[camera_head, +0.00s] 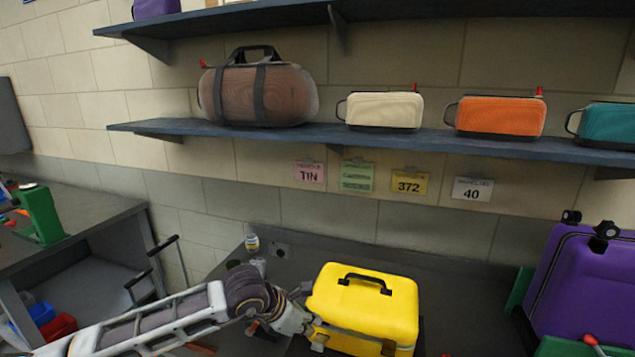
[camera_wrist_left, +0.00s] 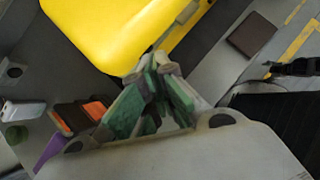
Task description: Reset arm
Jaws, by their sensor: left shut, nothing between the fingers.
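My left arm comes in from the left in the head view, and its gripper (camera_head: 308,326) is at the left side of a yellow hard case (camera_head: 365,297) with a black top handle. The fingers are partly hard to make out there. In the left wrist view the left gripper (camera_wrist_left: 152,78) has its green-padded fingers drawn together with nothing between them. The yellow case (camera_wrist_left: 110,30) lies just beyond the fingers; I cannot tell whether they touch it. My right gripper is not in view.
A purple suitcase (camera_head: 585,285) stands at the right. A shelf (camera_head: 390,138) above holds a brown duffel bag (camera_head: 258,94), a cream pouch (camera_head: 384,110) and an orange pouch (camera_head: 500,116). A grey table (camera_head: 75,225) with a green device (camera_head: 42,215) is at the left.

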